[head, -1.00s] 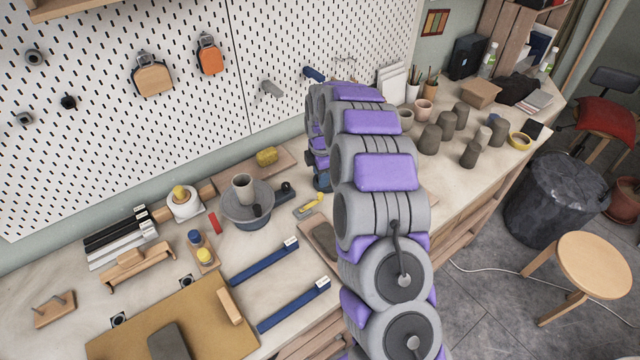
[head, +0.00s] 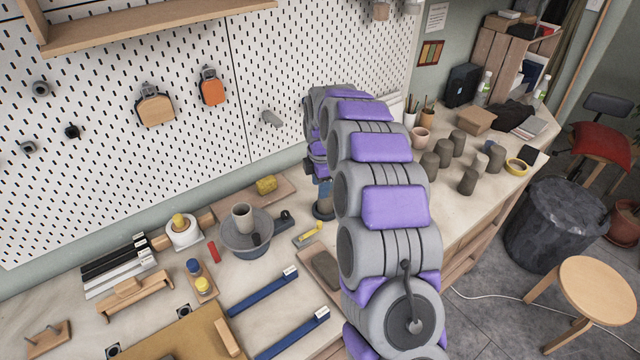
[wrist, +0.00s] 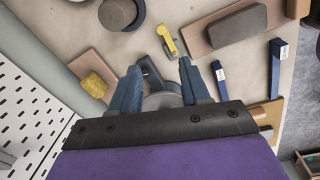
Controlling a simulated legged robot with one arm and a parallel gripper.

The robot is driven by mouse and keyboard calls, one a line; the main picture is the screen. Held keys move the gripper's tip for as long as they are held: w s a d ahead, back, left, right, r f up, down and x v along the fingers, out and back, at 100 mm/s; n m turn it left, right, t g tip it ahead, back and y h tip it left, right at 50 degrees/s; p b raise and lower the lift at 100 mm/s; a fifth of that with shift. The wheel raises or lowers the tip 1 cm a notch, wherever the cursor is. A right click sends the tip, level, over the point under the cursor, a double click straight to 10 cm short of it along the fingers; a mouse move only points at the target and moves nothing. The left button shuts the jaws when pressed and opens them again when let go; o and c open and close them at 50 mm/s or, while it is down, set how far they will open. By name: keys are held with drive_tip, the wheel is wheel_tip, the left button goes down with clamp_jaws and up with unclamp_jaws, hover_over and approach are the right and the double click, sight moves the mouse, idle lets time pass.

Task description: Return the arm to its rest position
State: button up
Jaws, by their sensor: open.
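My arm (head: 385,190), grey with purple pads, rises through the middle of the head view and bends down over the workbench. My gripper (wrist: 157,84) shows two blue fingers spread apart, with nothing held between them. In the head view the gripper (head: 323,207) is partly hidden by the arm and hangs above the bench, right of the grey bowl (head: 246,241). In the wrist view a dark handle and a grey round shape show behind and between the fingers. A yellow-handled tool (wrist: 168,42) lies beyond the fingertips.
A yellow sponge (head: 266,184) lies on a board near the pegboard (head: 150,45). Several dark cups (head: 443,152) stand on the bench right of the arm. Blue bars (head: 263,292) lie front left. A round stool (head: 596,279) and a black bin (head: 553,222) stand on the floor.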

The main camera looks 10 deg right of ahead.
drive_tip(key=s+a+r+m+b, duration=0.1)
drive_tip(key=s+r+m, duration=0.2)
drive_tip(key=s, duration=0.5)
drive_tip(key=s+a+r+m+g, duration=0.1)
drive_tip(key=s+r+m, duration=0.2)
drive_tip(key=s, duration=0.4)
drive_tip(key=s+a+r+m+b, duration=0.1)
drive_tip(key=s+a+r+m, duration=0.15)
drive_tip(key=s, duration=0.55)
drive_tip(key=s+d+f+m+g+b, duration=0.1)
drive_tip(key=s+m, duration=0.9)
drive_tip(key=s, duration=1.5)
drive_tip(key=shift+d+f+g+b, duration=0.3)
drive_tip(key=shift+d+f+b, duration=0.1)
drive_tip(key=shift+f, duration=0.2)
drive_tip(key=shift+m, duration=0.25)
